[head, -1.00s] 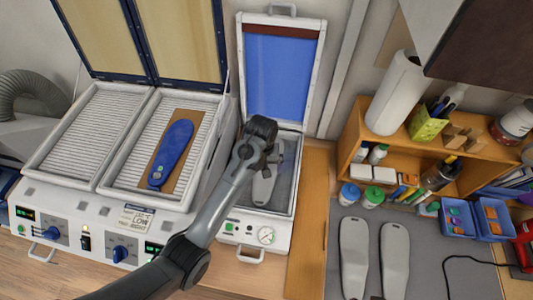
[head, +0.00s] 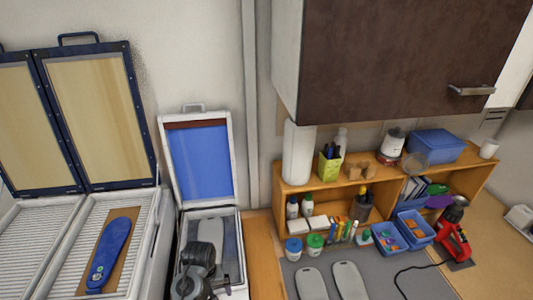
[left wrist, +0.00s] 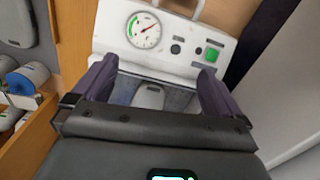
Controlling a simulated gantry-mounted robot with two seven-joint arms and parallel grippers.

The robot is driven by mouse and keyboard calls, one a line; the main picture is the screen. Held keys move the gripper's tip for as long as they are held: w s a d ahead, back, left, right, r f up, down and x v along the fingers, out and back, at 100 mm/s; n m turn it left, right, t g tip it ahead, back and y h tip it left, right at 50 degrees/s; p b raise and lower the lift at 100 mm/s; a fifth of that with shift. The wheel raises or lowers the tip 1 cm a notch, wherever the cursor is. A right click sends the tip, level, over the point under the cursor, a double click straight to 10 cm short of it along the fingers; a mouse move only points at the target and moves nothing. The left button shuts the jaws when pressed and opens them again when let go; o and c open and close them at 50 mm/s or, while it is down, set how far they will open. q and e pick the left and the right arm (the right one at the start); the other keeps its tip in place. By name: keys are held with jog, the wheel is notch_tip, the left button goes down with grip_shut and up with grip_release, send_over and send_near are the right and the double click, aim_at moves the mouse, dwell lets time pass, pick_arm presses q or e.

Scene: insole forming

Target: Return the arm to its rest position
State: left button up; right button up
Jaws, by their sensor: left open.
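My left arm rises from the bottom of the head view in front of the small press (head: 226,226), whose blue-lined lid stands open. Its gripper fingers cannot be made out there. In the left wrist view my left gripper (left wrist: 156,84) is open, with its two dark purple fingers wide apart. Between them I see the press tray and part of a light grey form (left wrist: 149,98); nothing is held. The press front with its gauge (left wrist: 144,30) and green button (left wrist: 212,54) lies beyond. My right gripper is not in view.
The heater (head: 146,245) with raised lids stands left; a blue insole (head: 108,252) lies on a brown sheet on it. A wooden shelf (head: 330,186) holds jars and bins. Two grey forms (head: 311,284) lie on the mat. A cabinet (head: 400,60) hangs above.

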pick_arm(q)
jog(key=shift+g, duration=0.7)
jog(key=s+f, duration=0.2)
jog(key=s+a+f, duration=0.1)
jog(key=s+f, duration=0.1)
jog(key=f, duration=0.1)
jog(key=shift+s+a+f, duration=0.2)
jog(key=shift+s+f, duration=0.15)
jog(key=shift+s, duration=0.05)
jog(key=s+a+f+g+p, duration=0.1)
jog(key=s+a+f+p, duration=0.15)
jog(key=s, duration=0.85)
jog(key=s+a+f+p, duration=0.1)
jog(key=s+a+f, duration=0.15)
jog(key=s, duration=0.85)
jog(key=s+r+m+t, duration=0.1)
jog(key=s+r+m, duration=0.1)
jog(key=s+r, duration=0.3)
jog(key=w+r+m+t, duration=0.3)
jog(key=w+r+t, duration=0.2)
jog(key=r, duration=0.6)
jog(key=shift+d+r, duration=0.4)
jog(key=shift+d, duration=0.05)
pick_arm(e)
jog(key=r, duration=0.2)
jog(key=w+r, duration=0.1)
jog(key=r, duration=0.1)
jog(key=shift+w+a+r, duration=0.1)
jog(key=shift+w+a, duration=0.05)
